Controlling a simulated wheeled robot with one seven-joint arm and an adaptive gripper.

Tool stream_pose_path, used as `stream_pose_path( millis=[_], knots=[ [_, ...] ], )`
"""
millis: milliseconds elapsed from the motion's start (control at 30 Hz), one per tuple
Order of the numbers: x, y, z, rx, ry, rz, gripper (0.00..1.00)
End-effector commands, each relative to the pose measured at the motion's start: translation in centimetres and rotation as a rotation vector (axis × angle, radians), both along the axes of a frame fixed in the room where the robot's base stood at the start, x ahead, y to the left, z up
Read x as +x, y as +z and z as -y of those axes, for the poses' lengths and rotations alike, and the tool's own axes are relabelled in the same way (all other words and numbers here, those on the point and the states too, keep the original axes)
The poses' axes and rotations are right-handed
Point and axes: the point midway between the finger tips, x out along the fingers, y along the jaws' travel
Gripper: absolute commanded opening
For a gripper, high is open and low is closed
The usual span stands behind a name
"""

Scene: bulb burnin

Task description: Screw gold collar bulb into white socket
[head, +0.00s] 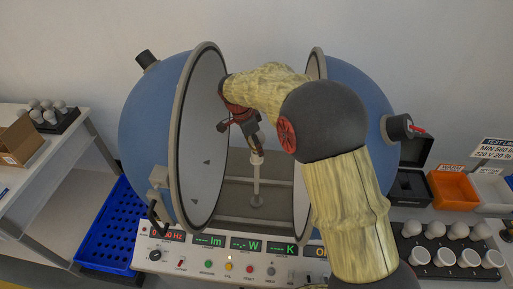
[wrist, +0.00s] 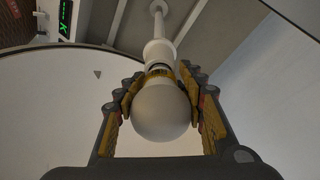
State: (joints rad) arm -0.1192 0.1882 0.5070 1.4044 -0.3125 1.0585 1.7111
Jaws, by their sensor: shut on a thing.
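The gold collar bulb (wrist: 162,112) has a frosted white globe and a gold band at its neck. My gripper (wrist: 161,100) is shut on it, with a finger on each side of the globe and neck. The white socket (wrist: 159,50) stands in line with the bulb's base on a slim white post. A thin dark and metallic band shows between collar and socket; I cannot tell how deep the base sits. In the head view my gripper (head: 255,145) points down over the socket (head: 257,160) inside the open sphere, and the bulb is mostly hidden.
The blue sphere's halves (head: 150,130) stand open on both sides of my arm. Bulb trays stand at right (head: 455,270) and far left (head: 65,125). An orange bin (head: 453,190) and blue crate (head: 115,235) flank the sphere.

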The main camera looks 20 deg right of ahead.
Motion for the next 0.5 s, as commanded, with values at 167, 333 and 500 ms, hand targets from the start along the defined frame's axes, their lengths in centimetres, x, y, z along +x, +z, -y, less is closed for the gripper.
stream_pose_path(
  millis=[167,333,500],
  knots=[
    [0.02,-0.1,0.11,-0.001,-0.248,-0.003,0.14],
    [0.01,-0.06,0.09,-0.002,-0.497,-0.005,0.14],
    [-0.01,-0.06,0.1,-0.001,-0.705,-0.003,0.14]
  ],
)
